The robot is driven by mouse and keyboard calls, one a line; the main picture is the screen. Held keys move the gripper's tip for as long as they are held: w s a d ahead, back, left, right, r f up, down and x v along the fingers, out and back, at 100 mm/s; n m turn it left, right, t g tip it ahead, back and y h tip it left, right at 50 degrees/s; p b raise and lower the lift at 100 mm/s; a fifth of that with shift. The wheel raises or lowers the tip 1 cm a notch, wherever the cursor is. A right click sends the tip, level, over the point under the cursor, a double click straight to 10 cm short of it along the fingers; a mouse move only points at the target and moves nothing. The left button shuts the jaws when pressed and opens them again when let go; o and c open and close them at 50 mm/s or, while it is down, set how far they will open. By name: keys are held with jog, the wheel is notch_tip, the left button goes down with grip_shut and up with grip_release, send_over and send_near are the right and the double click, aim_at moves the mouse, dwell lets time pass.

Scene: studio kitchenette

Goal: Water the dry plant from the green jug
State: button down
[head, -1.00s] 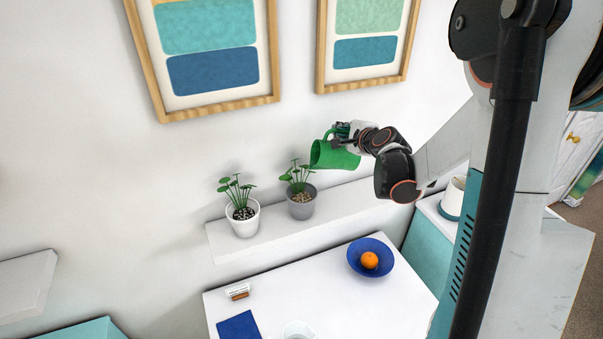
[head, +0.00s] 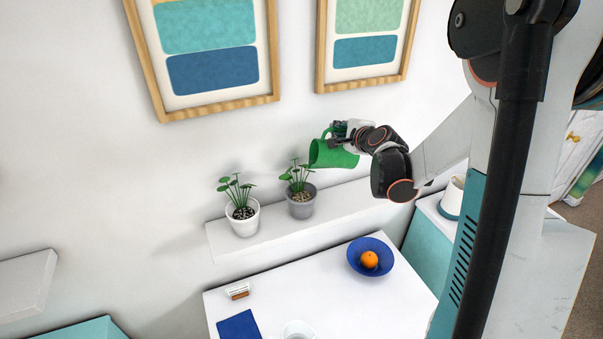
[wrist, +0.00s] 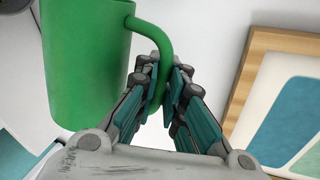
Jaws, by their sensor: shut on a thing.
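The green jug (head: 333,155) hangs tilted, its mouth end to the left, above and slightly right of the plant in the grey pot (head: 301,207). It also shows large in the wrist view (wrist: 88,62). My gripper (head: 338,134) is shut on the jug's handle; in the wrist view its fingers (wrist: 170,105) close around the handle. The grey pot's soil looks pale tan. A second plant stands in a white pot (head: 244,225) to the left, with darker, speckled soil. Both plants are green and upright. I see no water stream.
Both pots stand on a white wall shelf (head: 275,234). Below is a white table (head: 335,290) with a blue bowl (head: 362,246) holding an orange, a blue book (head: 238,326), a small card (head: 237,291) and a clear glass (head: 297,331). Framed pictures hang above.

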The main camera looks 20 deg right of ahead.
jog(key=shift+w+a+r+n+h, duration=0.1)
jog(key=shift+a+r+n+h, duration=0.1)
jog(key=shift+a, duration=0.3)
jog(key=shift+w+a+r+n+h, duration=0.1)
jog(key=shift+a+r, duration=0.1)
jog(key=shift+a, duration=0.25)
dwell(0.9)
jog(key=shift+s+d, duration=0.1)
jog(key=d+f+b, duration=0.1)
jog(key=d+f+m+y+b, duration=0.1)
jog(key=d, duration=0.1)
jog(key=d+f+m+b, duration=0.1)
jog(key=d, duration=0.1)
jog(key=shift+s+d+f+y, duration=0.1)
jog(key=shift+s+f+y, duration=0.15)
jog(key=shift+f+y, duration=0.1)
jog(key=shift+d+f+m+b, duration=0.1)
jog(key=shift+f+m+b, duration=0.05)
jog(key=shift+m+b, duration=0.3)
jog(key=shift+s+d+f+m+t+y+b, duration=0.1)
jog(key=shift+d+f+m+t+y+b, duration=0.35)
jog(key=shift+b, duration=0.55)
jog(key=shift+f, duration=0.1)
dwell(0.3)
